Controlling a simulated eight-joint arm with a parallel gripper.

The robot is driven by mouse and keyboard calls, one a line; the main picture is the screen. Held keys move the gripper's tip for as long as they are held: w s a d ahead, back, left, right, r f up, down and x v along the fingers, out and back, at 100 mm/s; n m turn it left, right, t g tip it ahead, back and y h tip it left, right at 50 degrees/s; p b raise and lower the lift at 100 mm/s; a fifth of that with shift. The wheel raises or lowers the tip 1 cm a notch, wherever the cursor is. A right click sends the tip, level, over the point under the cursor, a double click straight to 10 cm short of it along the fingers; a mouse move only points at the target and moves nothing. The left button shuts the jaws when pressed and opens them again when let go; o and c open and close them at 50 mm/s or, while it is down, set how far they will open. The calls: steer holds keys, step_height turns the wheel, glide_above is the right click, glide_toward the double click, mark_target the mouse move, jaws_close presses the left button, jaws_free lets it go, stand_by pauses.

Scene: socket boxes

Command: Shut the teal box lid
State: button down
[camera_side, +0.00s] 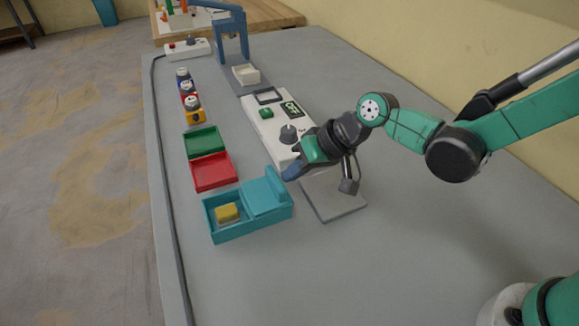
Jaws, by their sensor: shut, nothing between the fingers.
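The teal box (246,229) stands near the left side of the grey table. Its teal lid (263,193) sits over the right part of the box, with a raised piece at its back right. The left part of the box is open and shows a yellow block (227,212) inside. My gripper (287,176) is shut and empty. Its blue tip appears just right of the lid's raised piece; I cannot tell whether they touch.
Red (213,172) and green (205,141) trays lie behind the box. A white device (268,124) with a dark knob stands behind my gripper. A flat grey plate (333,198) lies to the right. The table's front right is clear.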

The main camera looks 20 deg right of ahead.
mark_target(259, 189)
steer(key=shift+a, duration=0.1)
steer(key=a, duration=0.8)
stand_by(0.3)
steer(key=shift+d, duration=0.4)
steer(key=d, duration=0.3)
steer(key=shift+d, duration=0.3)
steer(key=v, duration=1)
steer(key=s+d+t+h, duration=0.1)
steer(key=s+d+h, duration=0.1)
steer(key=d, duration=0.6)
steer(key=s+d+m+t+h, duration=0.1)
steer(key=s+d+h, duration=0.2)
steer(key=d, duration=0.5)
steer(key=shift+s+d+r+h, duration=0.25)
steer(key=shift+d+r+h, duration=0.05)
steer(key=shift+d+h, duration=0.1)
